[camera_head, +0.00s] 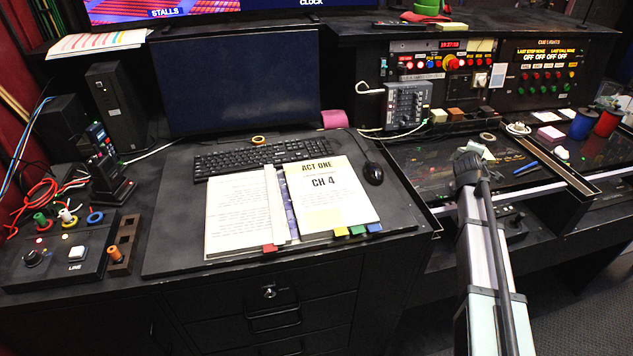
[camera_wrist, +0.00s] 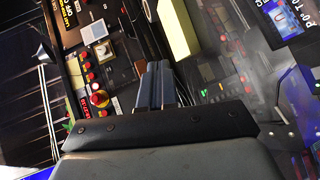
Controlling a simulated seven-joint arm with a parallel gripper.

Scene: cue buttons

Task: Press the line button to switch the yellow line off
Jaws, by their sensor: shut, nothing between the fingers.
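The box also carries a black knob (camera_head: 33,258) and a small red light. In the head view my arm rises at the right, far from the line button; the fingers cannot be made out there.
An open script (camera_head: 335,205) lies mid-desk before a keyboard (camera_head: 245,160) and dark monitor (camera_head: 240,80). A mouse (camera_head: 373,173) is right of it. The cue panel (camera_head: 540,75) is back right.

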